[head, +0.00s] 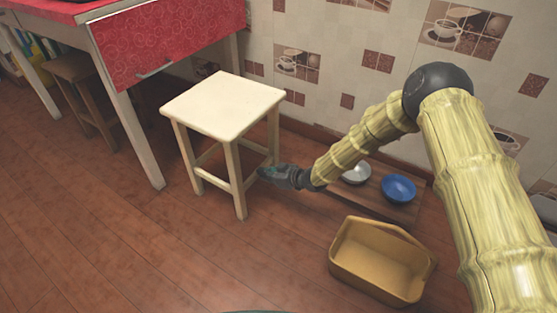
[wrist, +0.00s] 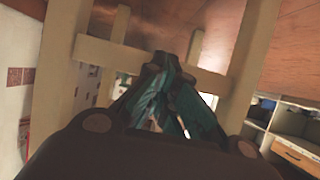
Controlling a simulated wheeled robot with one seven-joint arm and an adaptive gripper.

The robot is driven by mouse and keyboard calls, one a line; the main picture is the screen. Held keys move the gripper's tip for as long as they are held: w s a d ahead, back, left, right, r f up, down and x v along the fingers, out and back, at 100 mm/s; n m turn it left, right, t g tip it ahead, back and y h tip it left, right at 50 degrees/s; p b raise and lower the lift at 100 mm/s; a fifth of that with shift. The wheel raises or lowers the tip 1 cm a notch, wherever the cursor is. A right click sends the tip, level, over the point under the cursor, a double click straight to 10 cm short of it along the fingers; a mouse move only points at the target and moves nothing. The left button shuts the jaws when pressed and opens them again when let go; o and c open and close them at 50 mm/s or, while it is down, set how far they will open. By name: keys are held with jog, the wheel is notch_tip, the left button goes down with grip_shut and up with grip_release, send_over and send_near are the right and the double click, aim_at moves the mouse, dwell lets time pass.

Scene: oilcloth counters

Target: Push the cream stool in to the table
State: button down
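The cream stool (head: 222,106) stands upright on the wood floor, to the right of the table (head: 165,42) and clear of its near leg. The table has pale legs and a red patterned side with a handle. My gripper (head: 264,173) is low at the stool's right side, by its legs and lower rungs. Its fingers look closed together and empty. The wrist view shows the fingers (wrist: 172,75) pointing at the stool's cream legs and a rung (wrist: 130,58). I cannot tell whether they touch it.
A brown wooden stool (head: 76,68) is partly under the table's left side. A tan basket (head: 375,278) sits on the floor right of the cream stool. A grey bowl (head: 357,173) and blue bowl (head: 398,189) lie near the tiled wall. Floor in front is clear.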

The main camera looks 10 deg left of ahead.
jog(key=shift+w+a+b, duration=1.2)
jog(key=shift+a, duration=2.7)
jog(key=shift+w+a+b, duration=1.15)
jog(key=shift+w+a, duration=0.05)
jog(key=shift+a, duration=2.7)
jog(key=shift+s+d+p, duration=0.6)
jog(key=shift+d+p, duration=0.6)
jog(key=shift+d, duration=0.7)
jog(key=shift+s+d+p, duration=0.6)
jog(key=shift+d+p, duration=0.6)
jog(key=shift+d, duration=0.75)
jog(key=shift+s+d+p, duration=0.6)
jog(key=shift+d+p, duration=0.6)
jog(key=shift+d, duration=0.7)
